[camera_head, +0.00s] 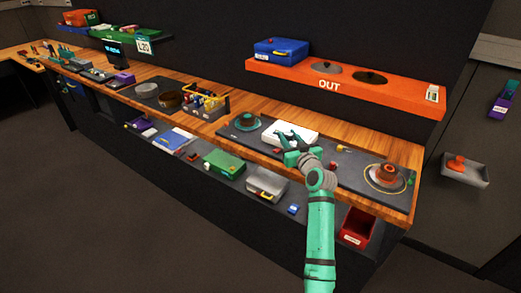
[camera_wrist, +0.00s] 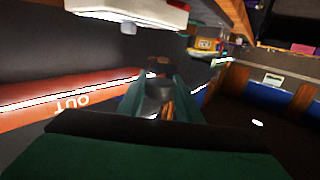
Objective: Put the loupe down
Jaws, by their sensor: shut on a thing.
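My gripper (camera_head: 289,138) is over the workbench at the front edge of the white box (camera_head: 290,134). In the wrist view, my gripper's green fingers (camera_wrist: 160,84) are closed on a small dark grey cylindrical thing (camera_wrist: 159,92), which appears to be the loupe. It sits between the fingers, and part of it is hidden by them. In the head view the loupe is too small to make out. I cannot tell whether it touches the bench. The white box also shows at the top of the wrist view (camera_wrist: 130,12).
A dark mat (camera_head: 344,174) on the bench bears a round brown-orange device (camera_head: 388,174) at right. An orange OUT shelf (camera_head: 340,86) hangs behind. A lower shelf holds a green case (camera_head: 223,164) and a red bin (camera_head: 356,227).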

